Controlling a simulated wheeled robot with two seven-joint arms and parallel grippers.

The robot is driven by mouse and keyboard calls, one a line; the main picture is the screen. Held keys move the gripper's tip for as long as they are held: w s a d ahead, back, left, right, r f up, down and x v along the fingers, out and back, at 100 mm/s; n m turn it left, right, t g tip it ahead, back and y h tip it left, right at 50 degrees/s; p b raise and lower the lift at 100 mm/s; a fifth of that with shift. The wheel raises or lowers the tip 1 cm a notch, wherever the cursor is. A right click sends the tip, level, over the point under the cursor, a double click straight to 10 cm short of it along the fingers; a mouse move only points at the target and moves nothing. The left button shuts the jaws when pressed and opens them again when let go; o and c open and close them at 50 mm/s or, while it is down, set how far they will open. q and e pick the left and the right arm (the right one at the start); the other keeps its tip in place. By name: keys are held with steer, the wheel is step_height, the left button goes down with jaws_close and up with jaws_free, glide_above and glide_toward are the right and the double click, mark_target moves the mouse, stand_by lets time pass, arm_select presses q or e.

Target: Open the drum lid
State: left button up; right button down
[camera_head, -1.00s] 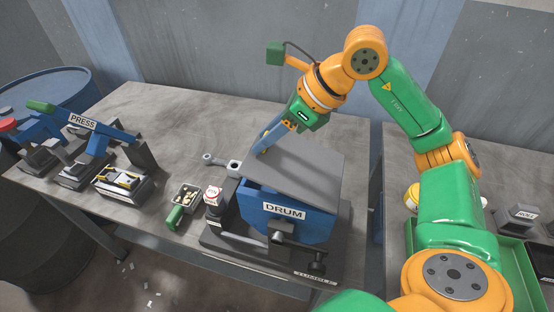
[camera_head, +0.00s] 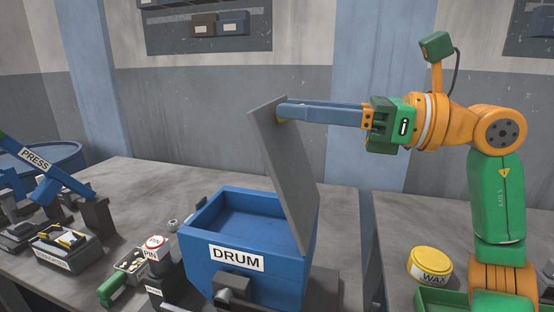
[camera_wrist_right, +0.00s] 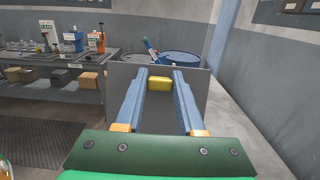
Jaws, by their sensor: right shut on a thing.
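The blue drum (camera_head: 245,285), labelled DRUM, stands on the bench in the head view. Its grey lid (camera_head: 285,170) stands steeply on the drum's right side, its top leaning slightly left. The drum's top is open and its blue inside (camera_head: 240,215) shows. My right gripper (camera_head: 285,110) reaches in from the right, its long blue fingers level at the lid's upper edge. In the right wrist view the fingers are shut on a yellow grip (camera_wrist_right: 160,84) on the grey lid (camera_wrist_right: 150,108). My left gripper is not in view.
The PRESS (camera_head: 45,175) is at far left. A yellow WAX tin (camera_head: 430,265) sits on the right table, near a green tray (camera_head: 445,298).

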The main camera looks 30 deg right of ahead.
steer(key=s+d+t+y+b, duration=0.3)
steer(key=s+d+b, duration=0.1)
steer(key=b, duration=0.4)
steer(key=shift+s+d+f+t, duration=0.15)
steer(key=shift+s+f+t, duration=0.15)
steer(key=shift+s, duration=0.2)
steer(key=c, duration=0.6)
jaws_free()
steer(key=shift+o, duration=0.4)
